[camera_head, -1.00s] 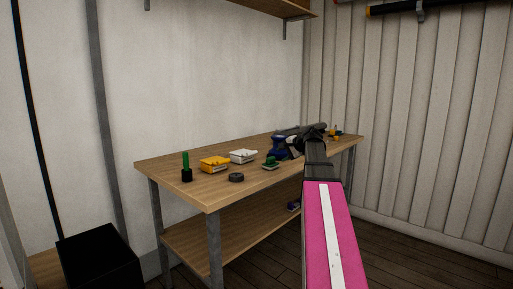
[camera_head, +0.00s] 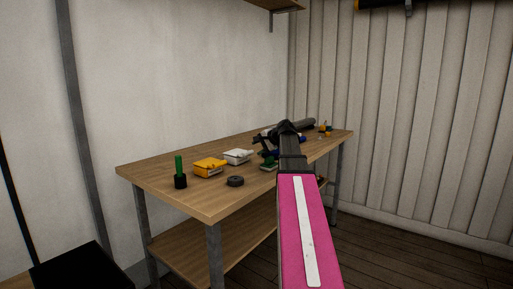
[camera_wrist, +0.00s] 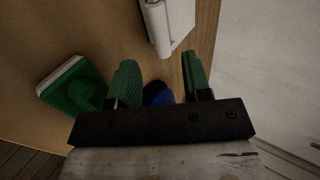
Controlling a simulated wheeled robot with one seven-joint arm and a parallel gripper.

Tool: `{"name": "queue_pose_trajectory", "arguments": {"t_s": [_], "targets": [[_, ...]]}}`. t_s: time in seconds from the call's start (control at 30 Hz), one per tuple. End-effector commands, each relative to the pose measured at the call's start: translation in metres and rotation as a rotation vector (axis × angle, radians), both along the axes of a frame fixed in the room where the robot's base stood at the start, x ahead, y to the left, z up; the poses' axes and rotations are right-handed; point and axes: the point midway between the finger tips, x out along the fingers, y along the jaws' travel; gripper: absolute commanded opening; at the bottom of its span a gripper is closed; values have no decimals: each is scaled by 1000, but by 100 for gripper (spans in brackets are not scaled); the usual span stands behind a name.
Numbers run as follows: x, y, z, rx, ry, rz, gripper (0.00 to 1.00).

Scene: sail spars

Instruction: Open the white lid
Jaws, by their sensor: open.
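A white box with a white lid (camera_head: 238,156) sits on the workbench, behind the yellow box; the lid looks shut. Part of a white object, likely this box, shows at the top of the wrist view (camera_wrist: 166,24), beyond my fingertips. My gripper (camera_wrist: 162,75) is open, with its two green fingers apart and nothing held between them. In the head view my gripper (camera_head: 268,142) is dark and small over the bench, to the right of the white box and apart from it. My arm hides part of the bench behind it.
The wooden workbench (camera_head: 206,200) holds a yellow box (camera_head: 209,167), a black round disc (camera_head: 235,181), a green-handled tool in a black holder (camera_head: 180,172) and a green block (camera_wrist: 75,90). A blue object (camera_wrist: 157,94) lies below my fingers. A wall stands behind the bench.

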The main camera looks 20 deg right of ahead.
Motion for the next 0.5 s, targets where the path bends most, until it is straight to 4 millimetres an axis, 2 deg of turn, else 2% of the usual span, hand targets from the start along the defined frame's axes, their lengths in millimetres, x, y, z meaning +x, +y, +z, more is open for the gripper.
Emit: {"name": "queue_pose_trajectory", "arguments": {"t_s": [0.5], "targets": [[43, 28, -34, -1, 1, 1, 45]]}}
